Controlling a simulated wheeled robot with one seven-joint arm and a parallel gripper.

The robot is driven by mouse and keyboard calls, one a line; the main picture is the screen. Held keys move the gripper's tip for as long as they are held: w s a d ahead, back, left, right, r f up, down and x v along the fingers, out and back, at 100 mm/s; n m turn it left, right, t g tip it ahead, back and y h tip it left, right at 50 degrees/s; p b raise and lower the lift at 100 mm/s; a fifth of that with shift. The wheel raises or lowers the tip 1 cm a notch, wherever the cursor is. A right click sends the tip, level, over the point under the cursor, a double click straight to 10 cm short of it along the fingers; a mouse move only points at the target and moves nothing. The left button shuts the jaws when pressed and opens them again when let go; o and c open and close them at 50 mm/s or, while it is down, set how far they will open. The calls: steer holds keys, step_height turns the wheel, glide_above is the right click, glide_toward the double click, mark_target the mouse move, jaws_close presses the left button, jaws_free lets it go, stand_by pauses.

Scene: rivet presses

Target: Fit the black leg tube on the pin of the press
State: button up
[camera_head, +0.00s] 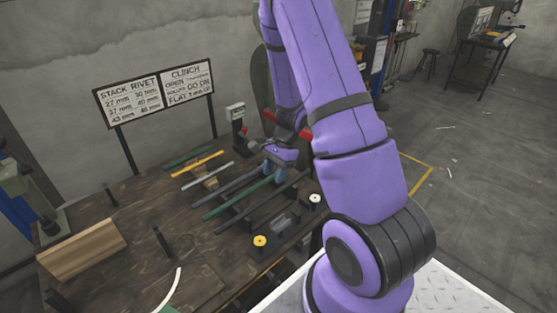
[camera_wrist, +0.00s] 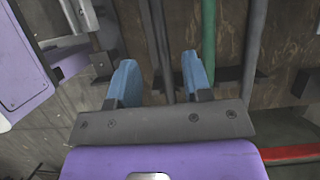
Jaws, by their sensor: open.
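Several tubes lie side by side on the dark wooden bench. In the head view a black tube (camera_head: 222,188) lies left of a green tube (camera_head: 235,202), with another dark tube (camera_head: 250,212) nearer the front. My gripper (camera_head: 281,163) is low over the right ends of these tubes. In the wrist view its blue fingers (camera_wrist: 160,82) are apart, with dark tube lengths (camera_wrist: 157,45) seen between them. The green tube (camera_wrist: 208,35) passes just beyond the right finger. Nothing is visibly gripped. I cannot tell which upright is the press pin; a grey press-like machine (camera_head: 20,188) stands at the left edge.
A yellow-topped fixture (camera_head: 260,241) and a white-topped one (camera_head: 315,199) stand at the bench's front right. Short dark posts (camera_head: 162,241) and a wooden block (camera_head: 82,250) are at left. A sign (camera_head: 156,92) stands behind. Bare bench shows around the posts.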

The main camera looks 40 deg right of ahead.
steer(key=s+a+r+n+t, duration=0.1)
steer(key=s+a+r+n, duration=0.15)
steer(key=r, duration=0.55)
steer(key=s+a+r+n+h, duration=0.1)
steer(key=a+r+n, duration=0.25)
steer(key=r, duration=0.55)
steer(key=s+a+r+n+t, duration=0.1)
steer(key=a+r+n, duration=0.2)
steer(key=r, duration=0.5)
steer(key=s+a+r+n+t+h, duration=0.1)
steer(key=s+a+r+n, duration=0.1)
steer(key=s+r+n, duration=0.2)
steer(key=s+a+r+n+t+h, duration=0.2)
steer(key=s+a+r+n, duration=0.1)
steer(key=s+r, duration=0.4)
steer(key=s+n, duration=0.1)
steer(key=s, duration=0.2)
steer(key=shift+n, duration=0.3)
steer(key=shift+o, duration=0.5)
